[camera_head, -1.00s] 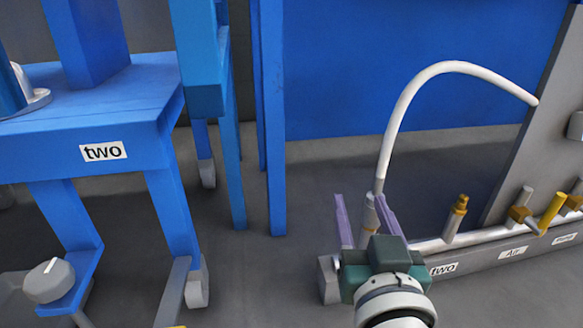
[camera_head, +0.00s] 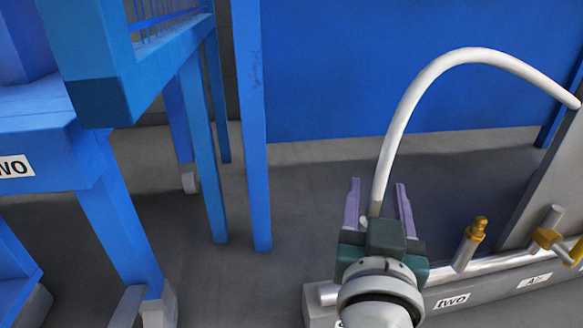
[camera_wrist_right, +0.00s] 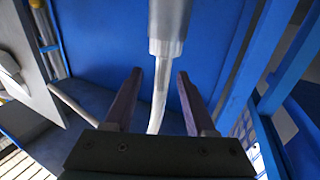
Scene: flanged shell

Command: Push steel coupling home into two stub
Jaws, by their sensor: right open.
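The white hose (camera_head: 420,88) arcs from the grey panel down between the fingers of my right gripper (camera_head: 378,195). A steel coupling (camera_head: 376,208) shows at its lower end, mostly hidden behind my gripper. In the right wrist view a grey steel cylinder (camera_wrist_right: 168,30), which looks like the coupling, is at top centre, with white hose below it. My right gripper's fingers (camera_wrist_right: 159,95) are open, one on each side of the hose, not closed on it. A brass-tipped stub (camera_head: 470,243) stands on the pipe above the label "two" (camera_head: 452,301). I cannot tell whether the coupling touches any stub.
A valve with brass fittings (camera_head: 547,238) stands farther right above another label. A second label at the lower left of the rail is mostly hidden by my arm. Blue frames and a blue table (camera_head: 40,150) stand at left. Open floor (camera_head: 200,285) lies between.

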